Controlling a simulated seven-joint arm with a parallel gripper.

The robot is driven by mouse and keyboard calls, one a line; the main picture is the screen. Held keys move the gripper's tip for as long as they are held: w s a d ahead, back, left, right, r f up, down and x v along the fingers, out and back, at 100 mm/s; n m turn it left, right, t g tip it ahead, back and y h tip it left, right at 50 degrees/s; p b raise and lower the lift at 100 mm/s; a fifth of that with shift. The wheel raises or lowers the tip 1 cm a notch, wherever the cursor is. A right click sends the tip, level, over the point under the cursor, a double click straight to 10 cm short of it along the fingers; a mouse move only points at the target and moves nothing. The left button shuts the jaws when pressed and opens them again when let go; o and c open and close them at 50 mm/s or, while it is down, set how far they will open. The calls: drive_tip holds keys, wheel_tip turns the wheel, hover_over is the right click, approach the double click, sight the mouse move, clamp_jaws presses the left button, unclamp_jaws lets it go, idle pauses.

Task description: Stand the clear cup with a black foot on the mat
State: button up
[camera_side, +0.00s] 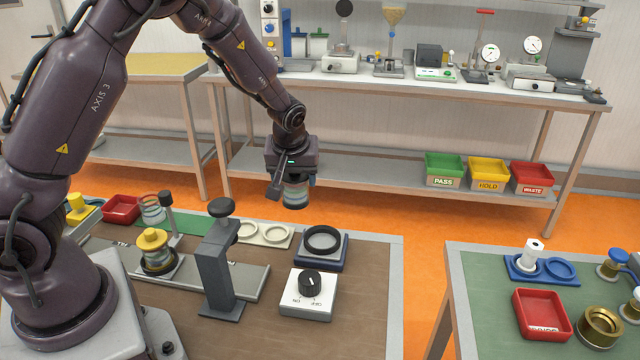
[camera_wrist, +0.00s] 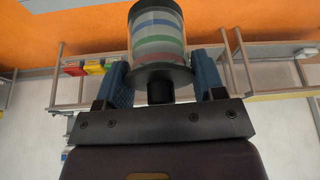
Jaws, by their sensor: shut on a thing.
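The clear cup (camera_side: 296,193) shows coloured bands and hangs below my gripper (camera_side: 293,180), in the air beyond the bench's back edge. My gripper also shows in the wrist view (camera_wrist: 162,80), its blue fingers shut on the cup near a black disc. The cup's banded clear wall (camera_wrist: 157,38) points away from my palm. The black disc and stem, which look like the foot (camera_wrist: 160,78), are on the palm side. The cup's far end also looks dark. The brown mat (camera_side: 365,290) covers the front bench, well below the cup.
A black ring holder (camera_side: 322,240), a white box with a dial (camera_side: 308,294) and a dark post (camera_side: 220,265) stand on the bench. A yellow-topped jar (camera_side: 155,250) is farther left. The mat's right side is clear. A second table (camera_side: 490,260) stands at right.

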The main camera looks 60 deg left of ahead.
drive_tip(key=s+a+f+n+g, duration=0.25)
drive_tip(key=s+a+n, duration=0.25)
drive_tip(key=s+a, duration=0.25)
drive_tip(key=s+a+f+n+g, duration=0.1)
drive_tip(key=s+a+f+n, duration=0.2)
drive_tip(key=s+a+n, duration=0.35)
drive_tip(key=shift+m+y, duration=0.4)
drive_tip(key=shift+m, duration=0.15)
drive_tip(key=shift+x, duration=2.3)
drive_tip(key=shift+f, duration=0.4)
drive_tip(key=shift+s, duration=0.1)
drive_tip(key=o, duration=1.1)
drive_tip(key=shift+o, duration=0.2)
drive_tip(key=shift+r, duration=0.15)
wheel_tip(320, 180, up, 7)
